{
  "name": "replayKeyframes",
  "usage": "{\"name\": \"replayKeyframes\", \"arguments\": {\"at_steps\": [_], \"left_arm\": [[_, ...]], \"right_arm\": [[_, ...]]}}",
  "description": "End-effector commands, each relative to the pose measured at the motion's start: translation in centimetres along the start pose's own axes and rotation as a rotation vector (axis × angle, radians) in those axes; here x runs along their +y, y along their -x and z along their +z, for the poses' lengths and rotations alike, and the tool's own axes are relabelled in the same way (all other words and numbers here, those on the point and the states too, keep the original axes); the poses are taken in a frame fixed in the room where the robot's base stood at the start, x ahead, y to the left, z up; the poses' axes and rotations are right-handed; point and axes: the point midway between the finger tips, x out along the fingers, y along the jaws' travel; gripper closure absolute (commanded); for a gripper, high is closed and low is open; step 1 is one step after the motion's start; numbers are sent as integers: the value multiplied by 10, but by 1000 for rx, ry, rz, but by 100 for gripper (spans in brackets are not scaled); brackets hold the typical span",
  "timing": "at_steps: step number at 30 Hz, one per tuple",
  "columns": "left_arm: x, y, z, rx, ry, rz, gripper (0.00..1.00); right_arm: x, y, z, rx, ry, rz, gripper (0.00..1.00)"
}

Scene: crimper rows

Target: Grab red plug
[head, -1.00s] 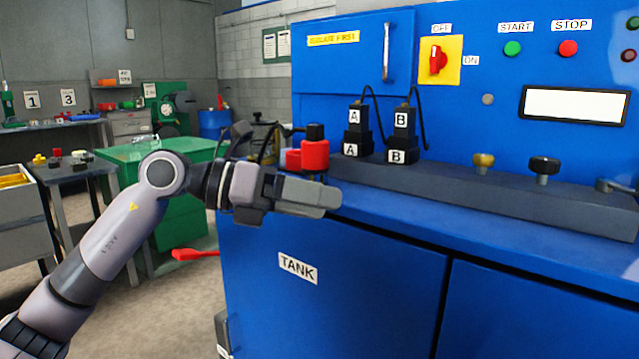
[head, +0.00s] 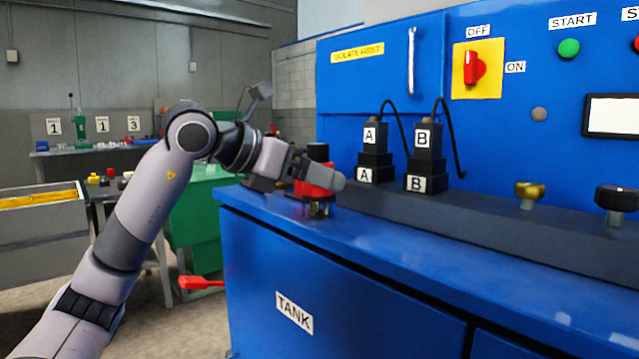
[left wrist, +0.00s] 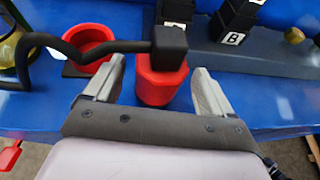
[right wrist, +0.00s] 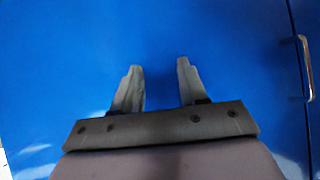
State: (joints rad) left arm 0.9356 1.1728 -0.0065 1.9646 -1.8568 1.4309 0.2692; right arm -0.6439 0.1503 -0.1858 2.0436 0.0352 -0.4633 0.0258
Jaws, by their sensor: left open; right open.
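The red plug (head: 318,173), a red body with a dark top and brass pins below, is at the left end of the blue bench top. In the left wrist view the red plug (left wrist: 161,86) shows between the two fingers of my left gripper (left wrist: 158,68), with gaps at its sides. A black block with a bent black bar covers part of it there. In the head view my left gripper (head: 335,180) partly hides the plug. My right gripper (right wrist: 159,65) is open and empty, facing a plain blue surface; it is outside the head view.
A red ring-shaped holder (left wrist: 88,45) is left of the plug in the left wrist view. Black connectors marked A (head: 376,155) and B (head: 424,160) stand on the grey ledge to the right. A brass knob (head: 529,192) is further right. The front bench top is clear.

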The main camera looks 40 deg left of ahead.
Motion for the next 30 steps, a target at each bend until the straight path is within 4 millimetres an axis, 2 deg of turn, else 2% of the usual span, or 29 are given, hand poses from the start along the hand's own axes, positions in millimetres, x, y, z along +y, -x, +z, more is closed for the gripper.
{"name": "replayKeyframes", "arguments": {"at_steps": [3,6,14,15,17,18,21,30], "left_arm": [[0,-18,0,0,3,-5,16],[1,-28,0,0,2,-4,16],[1,-32,-1,0,1,-1,16],[1,-32,-1,0,1,-2,22],[1,-32,-1,0,1,-2,42],[1,-32,-1,0,1,-2,55],[1,-32,-1,0,1,-2,83],[1,-30,2,-3,1,-2,83]], "right_arm": [[0,1,-2,0,-1,0,57],[0,2,-2,0,-1,1,57],[1,0,-5,6,1,2,57],[1,0,-6,7,1,2,57],[1,0,-6,9,1,3,57],[1,0,-6,9,2,3,57],[1,0,-7,10,2,3,57],[2,1,-8,10,2,3,57]]}}
